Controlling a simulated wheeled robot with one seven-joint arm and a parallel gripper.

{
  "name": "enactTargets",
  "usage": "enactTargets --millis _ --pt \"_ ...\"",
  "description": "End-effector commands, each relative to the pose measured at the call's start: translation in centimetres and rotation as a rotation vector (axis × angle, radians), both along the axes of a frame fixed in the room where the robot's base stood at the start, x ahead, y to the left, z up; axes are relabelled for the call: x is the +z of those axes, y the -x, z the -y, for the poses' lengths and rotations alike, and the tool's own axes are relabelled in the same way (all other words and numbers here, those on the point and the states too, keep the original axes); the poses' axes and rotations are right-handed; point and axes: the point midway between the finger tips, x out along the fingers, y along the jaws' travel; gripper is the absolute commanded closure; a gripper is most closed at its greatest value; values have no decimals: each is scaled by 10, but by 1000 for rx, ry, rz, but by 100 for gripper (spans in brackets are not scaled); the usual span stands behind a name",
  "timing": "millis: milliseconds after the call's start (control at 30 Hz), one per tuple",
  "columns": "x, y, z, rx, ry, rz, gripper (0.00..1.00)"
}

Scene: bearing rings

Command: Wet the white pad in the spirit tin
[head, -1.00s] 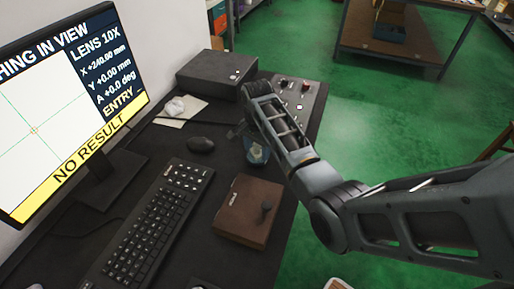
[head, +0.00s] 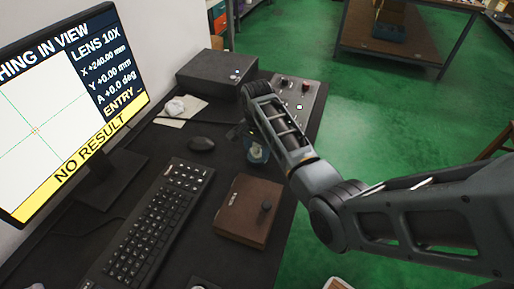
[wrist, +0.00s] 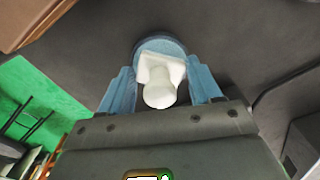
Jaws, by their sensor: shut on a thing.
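My gripper (wrist: 160,84) is shut on the white pad (wrist: 162,70), which shows between the two blue fingers with its rounded knob toward the wrist camera. The round blue spirit tin (wrist: 158,44) lies directly beyond the pad in the wrist view, with its rim around the pad's far end. Whether the pad touches the inside of the tin I cannot tell. In the head view the tin (head: 257,154) stands on the dark desk, right of the mouse, partly hidden by my gripper.
A brown box with a dark knob (head: 248,212) stands in front of the tin. A keyboard (head: 145,225), mouse (head: 202,143) and monitor (head: 70,100) are to the left. A dark case (head: 215,73), a control panel (head: 300,92) and a white lump on a card (head: 176,106) lie behind.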

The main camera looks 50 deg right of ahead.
Motion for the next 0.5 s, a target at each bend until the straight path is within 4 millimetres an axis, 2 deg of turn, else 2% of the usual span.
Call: enactTargets --millis 167,500 --pt "0 2 -1 0 -2 -4 61" --pt "26 1 0 0 -1 -2 61"
